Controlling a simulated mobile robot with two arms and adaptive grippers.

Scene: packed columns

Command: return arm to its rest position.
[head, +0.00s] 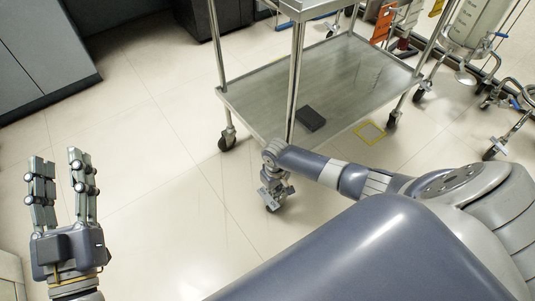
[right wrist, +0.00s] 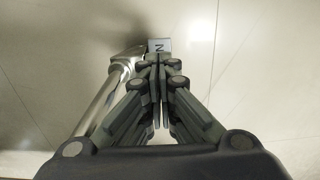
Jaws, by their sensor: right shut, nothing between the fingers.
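My left gripper (head: 56,160) is at the left of the head view, over bare floor. Its fingers point up in the picture, with a clear gap and nothing between them. My right arm (head: 345,178) reaches from the right to the front corner of a metal cart. My right gripper (right wrist: 158,62) is seen clearly only in the right wrist view, where its fingertips meet and hold nothing. A shiny metal tube (right wrist: 108,92) runs close along its left side. A small light block marked like an N (right wrist: 159,45) shows just beyond the fingertips; I cannot tell whether they touch.
The cart's lower shelf (head: 255,95) carries a small dark box (head: 311,118). A cart caster (head: 227,140) stands on the floor. Grey cabinets (head: 45,50) are at the upper left; wheeled stands (head: 500,140) are at the right. The tiled floor (head: 150,150) is clear between left gripper and cart.

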